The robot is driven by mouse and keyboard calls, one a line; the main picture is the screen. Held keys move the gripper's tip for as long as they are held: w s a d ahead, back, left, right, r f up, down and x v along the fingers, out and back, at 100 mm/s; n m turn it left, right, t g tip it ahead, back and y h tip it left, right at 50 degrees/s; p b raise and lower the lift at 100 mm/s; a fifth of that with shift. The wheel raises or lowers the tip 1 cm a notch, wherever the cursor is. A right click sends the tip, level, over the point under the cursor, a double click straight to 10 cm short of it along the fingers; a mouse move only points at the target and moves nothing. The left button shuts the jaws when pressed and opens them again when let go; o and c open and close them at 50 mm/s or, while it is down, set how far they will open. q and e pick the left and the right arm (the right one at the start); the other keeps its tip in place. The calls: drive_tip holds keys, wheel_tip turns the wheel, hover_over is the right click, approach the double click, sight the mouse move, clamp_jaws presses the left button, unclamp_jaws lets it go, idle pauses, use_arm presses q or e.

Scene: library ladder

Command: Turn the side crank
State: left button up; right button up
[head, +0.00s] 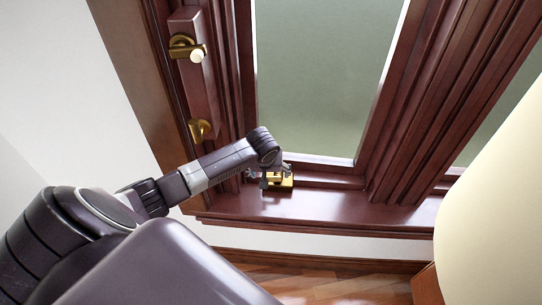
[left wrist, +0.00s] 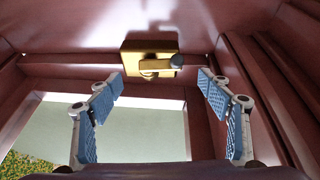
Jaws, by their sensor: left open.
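A brass crank unit (head: 280,181) sits on the dark red window sill below the pane. In the left wrist view it is a gold box (left wrist: 150,58) with a short arm and a dark knob, just beyond my fingertips. My left gripper (head: 268,179) is over the crank and partly hides it in the head view. In the left wrist view its blue-padded fingers (left wrist: 160,80) are wide apart with nothing between them. I cannot tell whether they touch the crank. My right gripper is not in view.
A brass handle with a white knob (head: 188,47) is on the left window post, with another brass fitting (head: 200,129) below it. The sill (head: 345,205) is clear to the right of the crank. A large pale rounded shape (head: 500,190) fills the right side.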

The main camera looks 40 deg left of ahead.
sight(271, 178)
use_arm(q)
drive_tip(key=shift+b+x, duration=0.3)
drive_tip(key=shift+x, duration=2.6)
drive_tip(key=shift+c, duration=0.5)
drive_tip(key=c, duration=1.1)
